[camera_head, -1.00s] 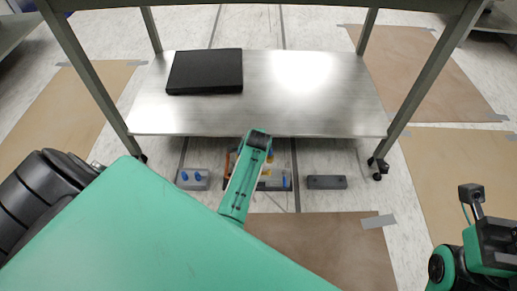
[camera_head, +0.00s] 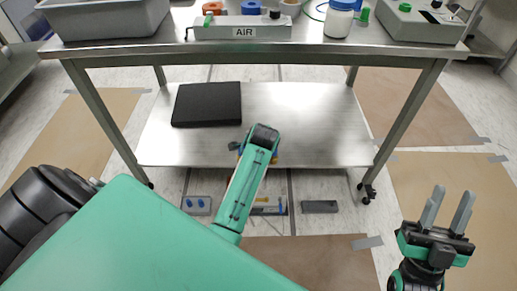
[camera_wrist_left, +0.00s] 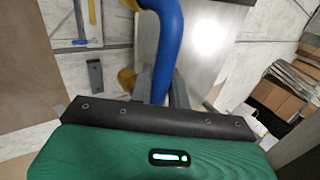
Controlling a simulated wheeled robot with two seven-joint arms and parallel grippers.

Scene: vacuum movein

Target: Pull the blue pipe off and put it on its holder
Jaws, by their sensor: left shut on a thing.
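The blue pipe (camera_wrist_left: 172,40) curves down through the left wrist view, between the two grey fingers of my left gripper (camera_wrist_left: 160,90), which is shut on it. A yellow end piece (camera_wrist_left: 127,80) shows beside the fingers. In the head view my left forearm hides the left gripper and most of the pipe; only small coloured bits show beside the arm. My right gripper (camera_head: 446,207) is at the right of the head view, fingers apart and pointing up, empty. I cannot tell which fixture is the pipe's holder.
A steel table (camera_head: 250,52) stands ahead, with a black slab (camera_head: 207,105) on its lower shelf (camera_head: 310,120). Low grey blocks lie on the floor before it: one with blue knobs (camera_head: 197,205), one plain (camera_head: 319,206).

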